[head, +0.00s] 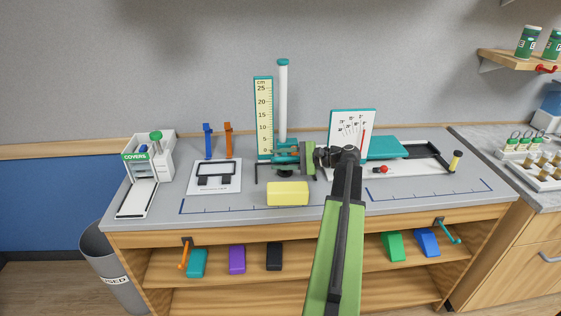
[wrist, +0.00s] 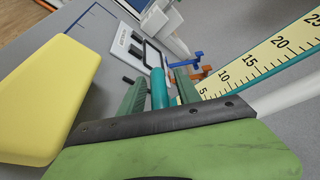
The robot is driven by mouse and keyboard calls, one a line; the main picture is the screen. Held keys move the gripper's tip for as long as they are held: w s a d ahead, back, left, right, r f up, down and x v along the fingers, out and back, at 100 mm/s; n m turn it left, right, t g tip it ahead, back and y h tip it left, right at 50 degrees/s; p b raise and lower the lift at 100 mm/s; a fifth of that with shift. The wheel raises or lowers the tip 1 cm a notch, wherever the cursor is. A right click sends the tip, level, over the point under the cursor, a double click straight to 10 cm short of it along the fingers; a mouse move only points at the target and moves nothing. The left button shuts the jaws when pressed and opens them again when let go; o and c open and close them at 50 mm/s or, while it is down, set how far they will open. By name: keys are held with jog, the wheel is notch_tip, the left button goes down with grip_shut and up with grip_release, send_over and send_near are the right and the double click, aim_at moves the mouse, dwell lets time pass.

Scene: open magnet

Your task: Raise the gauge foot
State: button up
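The height gauge stands at the back middle of the bench, with a yellow scale (head: 264,115) and a white post (head: 283,100) with a teal cap. The gauge's teal foot (head: 284,158) sits low, near the zero end of the scale. My gripper (head: 300,157) is at the foot from the right, level with it. In the wrist view a teal cylindrical part (wrist: 158,88) of the gauge stands between the two green fingers of my gripper (wrist: 160,92). Narrow gaps show beside it, so the fingers look open around it. The foot's underside is hidden.
A yellow block (head: 288,194) lies just in front of the gauge; it is large in the wrist view (wrist: 40,95). A framed white plate (head: 214,177) and a covers box (head: 150,160) are left. A dial board (head: 352,125) and teal-lidded unit (head: 385,148) are right.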

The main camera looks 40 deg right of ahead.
grip_shut()
dwell(1.4)
